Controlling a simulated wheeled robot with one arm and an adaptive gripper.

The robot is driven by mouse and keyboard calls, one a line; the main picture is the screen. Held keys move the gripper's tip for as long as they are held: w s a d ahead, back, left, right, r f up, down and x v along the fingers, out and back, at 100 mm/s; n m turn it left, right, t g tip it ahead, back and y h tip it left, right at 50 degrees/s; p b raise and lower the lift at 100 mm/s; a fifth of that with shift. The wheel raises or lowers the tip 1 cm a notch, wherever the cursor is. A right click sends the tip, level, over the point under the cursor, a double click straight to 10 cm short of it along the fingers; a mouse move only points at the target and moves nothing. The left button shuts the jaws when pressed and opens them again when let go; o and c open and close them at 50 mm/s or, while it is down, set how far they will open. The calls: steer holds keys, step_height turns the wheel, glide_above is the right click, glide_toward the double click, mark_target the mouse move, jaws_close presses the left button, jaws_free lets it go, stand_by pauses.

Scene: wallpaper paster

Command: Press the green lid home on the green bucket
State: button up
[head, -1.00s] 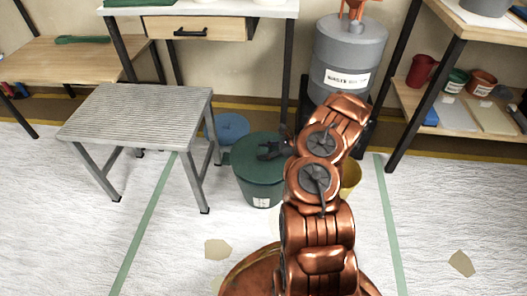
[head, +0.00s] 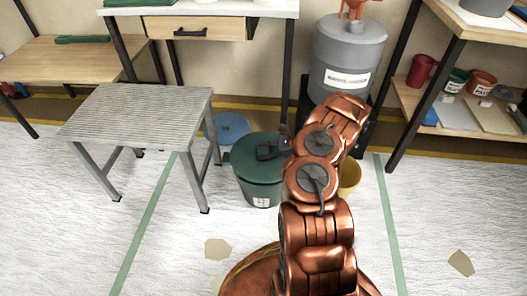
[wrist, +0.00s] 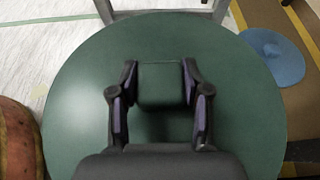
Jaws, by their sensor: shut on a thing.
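The green bucket (head: 262,190) stands upright on the floor, left of my arm. The green lid (head: 252,150) lies over the bucket's top in the head view; whether it is fully seated I cannot tell. In the wrist view the lid (wrist: 75,100) fills most of the picture as a round green disc with a block-shaped green handle (wrist: 161,84) in the middle. My gripper (wrist: 158,88) is shut on this handle, one finger on each side. In the head view my gripper (head: 268,152) is at the lid's top, partly hidden by my arm.
A blue lid (head: 228,127) lies on the floor behind the bucket. A yellow bucket (head: 349,176) stands to the right, partly behind my arm. A grey metal table (head: 140,115) is at the left. A grey waste drum (head: 345,65) stands behind. Paper scraps lie on the floor in front.

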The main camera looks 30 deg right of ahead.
steer(key=shift+f+b, duration=0.6)
steer(key=shift+f, duration=0.6)
steer(key=o, duration=1.3)
steer(key=v, duration=1.2)
steer(key=shift+w, duration=0.1)
